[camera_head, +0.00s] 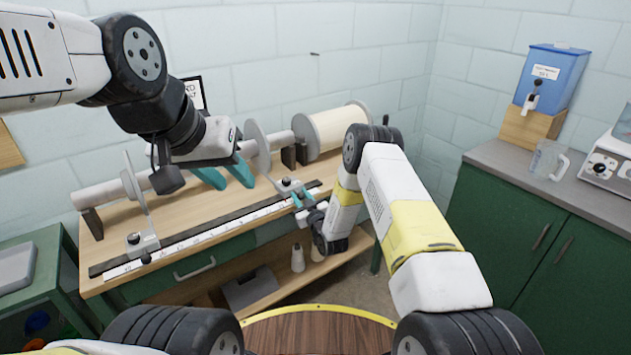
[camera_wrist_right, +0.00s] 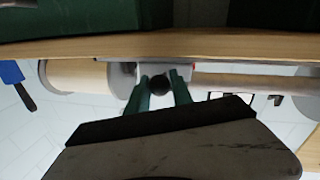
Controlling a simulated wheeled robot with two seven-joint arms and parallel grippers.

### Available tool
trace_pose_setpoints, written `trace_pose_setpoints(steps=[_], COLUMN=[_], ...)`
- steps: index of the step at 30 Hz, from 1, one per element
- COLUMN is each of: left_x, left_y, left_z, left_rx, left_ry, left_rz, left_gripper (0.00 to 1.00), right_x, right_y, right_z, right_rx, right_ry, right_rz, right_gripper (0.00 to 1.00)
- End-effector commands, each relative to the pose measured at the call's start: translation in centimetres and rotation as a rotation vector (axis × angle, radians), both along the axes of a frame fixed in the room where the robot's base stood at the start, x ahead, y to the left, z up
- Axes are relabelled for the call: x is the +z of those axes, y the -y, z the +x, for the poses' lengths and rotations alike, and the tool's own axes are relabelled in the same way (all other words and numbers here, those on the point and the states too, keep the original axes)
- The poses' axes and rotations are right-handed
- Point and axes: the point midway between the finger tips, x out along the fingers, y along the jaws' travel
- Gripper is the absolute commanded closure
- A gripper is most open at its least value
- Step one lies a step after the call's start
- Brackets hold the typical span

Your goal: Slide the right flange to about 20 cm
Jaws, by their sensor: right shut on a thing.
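The right flange (camera_head: 258,145) is a grey disc on the roller (camera_head: 200,168) over the wooden bench. Its slider foot (camera_head: 288,185) sits on the rail by the white ruler (camera_head: 190,241). My right gripper (camera_head: 304,198) is shut on the dark knob at the front of this foot. The right wrist view shows the round knob (camera_wrist_right: 159,84) between the teal fingers of my right gripper (camera_wrist_right: 160,76). The left flange (camera_head: 131,178) stands further left, with its foot (camera_head: 142,243) on the rail. My left gripper (camera_head: 236,186) is open and empty above the bench between the flanges. Ruler figures are too small to read.
A cream wound spool (camera_head: 338,128) lies at the bench's back right. A green cabinet (camera_head: 510,225) with a blue water tank (camera_head: 552,76) stands at right. The rail between the two feet looks clear.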

Motion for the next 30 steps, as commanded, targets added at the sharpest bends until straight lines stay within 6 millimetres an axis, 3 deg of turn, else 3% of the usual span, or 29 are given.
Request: trace_pose_setpoints(steps=[5, 14, 15, 18, 30], left_x=[0.0, 0.0, 0.0, 0.0, 0.0], left_y=[0.0, 0.0, 0.0, 0.0, 0.0], left_z=[0.0, 0.0, 0.0, 0.0, 0.0], left_rx=[0.0, 0.0, 0.0, 0.0, 0.0], left_ry=[0.0, 0.0, 0.0, 0.0, 0.0], left_rz=[0.0, 0.0, 0.0, 0.0, 0.0], left_gripper=[0.64, 0.64, 0.64, 0.64, 0.64], right_x=[0.0, 0.0, 0.0, 0.0, 0.0], right_y=[-1.8, -1.9, -1.9, -1.9, -1.6], right_z=[-1.4, -1.5, -1.5, -1.4, -2.1], right_rx=[-0.003, -0.006, -0.006, -0.007, -0.005], right_ry=[0.0, 0.0, 0.0, 0.001, 0.0], right_rz=[-0.002, -0.004, -0.004, -0.004, -0.004], right_gripper=[1.0, 1.0, 0.71, 0.52, 0.52])
